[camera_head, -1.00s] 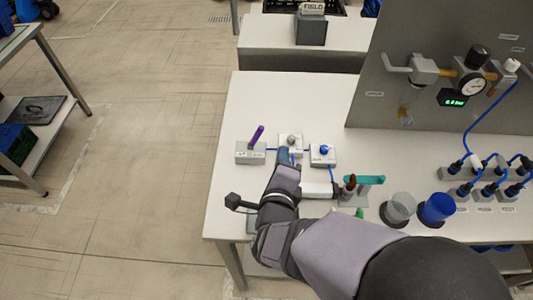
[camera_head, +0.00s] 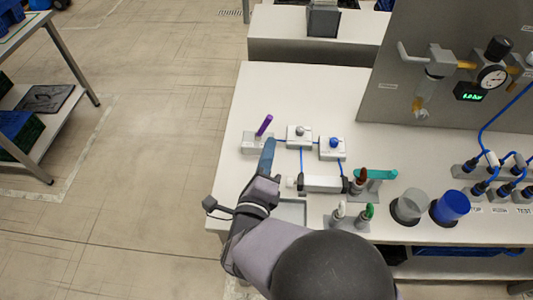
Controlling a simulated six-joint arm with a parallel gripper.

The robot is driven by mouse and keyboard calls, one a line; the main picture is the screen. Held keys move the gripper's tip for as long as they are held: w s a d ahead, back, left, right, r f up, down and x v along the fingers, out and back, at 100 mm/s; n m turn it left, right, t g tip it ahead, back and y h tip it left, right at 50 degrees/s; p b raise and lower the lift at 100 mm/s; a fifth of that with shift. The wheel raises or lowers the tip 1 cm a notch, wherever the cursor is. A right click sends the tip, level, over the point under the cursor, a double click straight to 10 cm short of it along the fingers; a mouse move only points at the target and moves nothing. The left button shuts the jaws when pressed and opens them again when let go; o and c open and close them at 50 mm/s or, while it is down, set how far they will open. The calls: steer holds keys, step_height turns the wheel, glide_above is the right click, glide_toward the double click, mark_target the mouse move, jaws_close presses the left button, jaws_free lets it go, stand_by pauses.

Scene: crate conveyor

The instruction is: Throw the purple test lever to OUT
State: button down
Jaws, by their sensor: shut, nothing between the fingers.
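The purple test lever (camera_head: 264,125) stands on a small grey base box (camera_head: 250,142) near the left end of the white table. It leans up and to the right. The marks on the box are too small to read. My gripper (camera_head: 268,152) is shut and empty, its blue fingers upright just in front of the box's right side. They hide part of the box. The fingertips look near the lever's foot but apart from the lever's upper part; whether they touch the box I cannot tell.
Two white valve boxes, one with a grey knob (camera_head: 300,131) and one with a blue knob (camera_head: 333,142), stand right of the lever. The table (camera_head: 300,90) behind is clear.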

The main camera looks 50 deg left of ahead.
steer(key=shift+p+x, duration=0.7)
steer(key=shift+x, duration=2.3)
